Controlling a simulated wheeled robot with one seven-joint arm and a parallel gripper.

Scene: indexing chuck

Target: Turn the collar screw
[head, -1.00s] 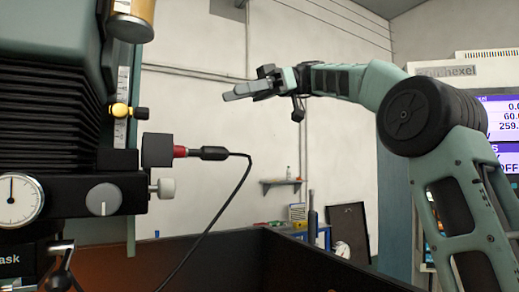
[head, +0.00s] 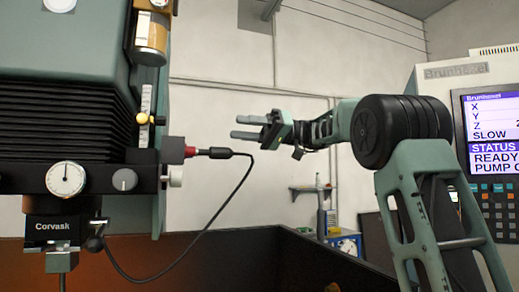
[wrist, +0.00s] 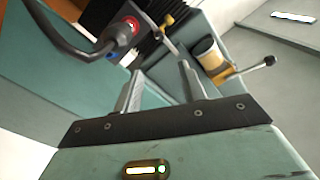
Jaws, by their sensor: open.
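The machine head (head: 60,130) fills the left of the head view. Its black lower block carries a dial gauge and a part marked Corvask (head: 55,228), with a dark spindle (head: 62,262) below. I cannot tell for certain which part is the collar screw; a pale knob (head: 175,176) and a small dark lever (head: 95,243) stick out there. My gripper (head: 236,127) is open and empty, in the air right of the machine, fingers pointing left. In the wrist view the open fingers (wrist: 158,75) point toward the machine head, with nothing between them.
A black cable plug (head: 220,153) on a red connector (head: 190,151) juts from the machine just below and left of my fingers; its cable loops down. It is large in the wrist view (wrist: 122,32). A control screen (head: 492,130) stands at right.

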